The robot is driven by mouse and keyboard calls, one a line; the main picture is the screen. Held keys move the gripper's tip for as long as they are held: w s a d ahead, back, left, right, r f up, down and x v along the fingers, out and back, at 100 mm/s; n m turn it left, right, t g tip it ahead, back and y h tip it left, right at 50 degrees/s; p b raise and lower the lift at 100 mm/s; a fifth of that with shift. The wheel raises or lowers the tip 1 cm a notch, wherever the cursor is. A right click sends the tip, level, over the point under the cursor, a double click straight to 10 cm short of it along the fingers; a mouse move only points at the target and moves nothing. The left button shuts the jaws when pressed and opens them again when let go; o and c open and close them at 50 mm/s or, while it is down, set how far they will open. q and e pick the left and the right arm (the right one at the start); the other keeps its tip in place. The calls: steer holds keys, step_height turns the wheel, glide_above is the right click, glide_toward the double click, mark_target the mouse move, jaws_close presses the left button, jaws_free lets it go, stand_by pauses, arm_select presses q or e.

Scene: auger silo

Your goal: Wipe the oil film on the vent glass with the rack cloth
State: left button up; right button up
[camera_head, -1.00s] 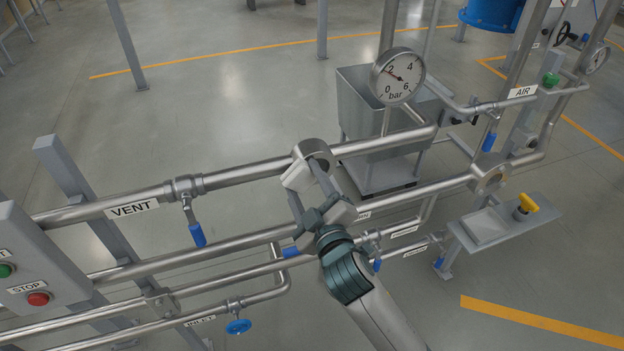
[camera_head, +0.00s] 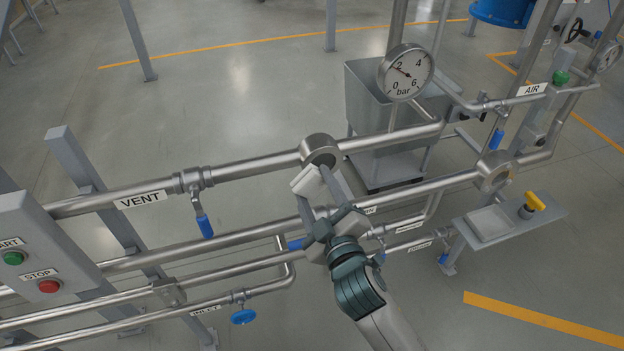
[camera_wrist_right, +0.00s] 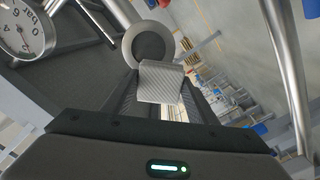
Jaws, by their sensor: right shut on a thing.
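The vent glass (camera_head: 319,150) is a round sight glass in a metal ring on the upper pipe, to the right of the VENT label. In the right wrist view the glass (camera_wrist_right: 150,46) is a dark disc in a pale ring, just beyond the fingertips; I cannot make out an oil film on it. My right gripper (camera_head: 318,186) is shut on the pale grey cloth (camera_head: 305,181), just below and in front of the glass. The woven cloth (camera_wrist_right: 160,82) covers the fingertips in the wrist view and overlaps the ring's lower edge. Contact cannot be told. My left gripper is out of view.
A pressure gauge (camera_head: 405,72) stands right of the glass. A blue-handled valve (camera_head: 203,222) hangs on the vent pipe at left. More pipes run below, with another round fitting (camera_head: 494,172) at right. A small shelf (camera_head: 535,216) carries a yellow-handled item (camera_head: 532,205).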

steer(key=shift+v, duration=1.2)
steer(key=shift+p+v, duration=0.6)
steer(key=shift+v, duration=0.9)
steer(key=shift+f, duration=0.1)
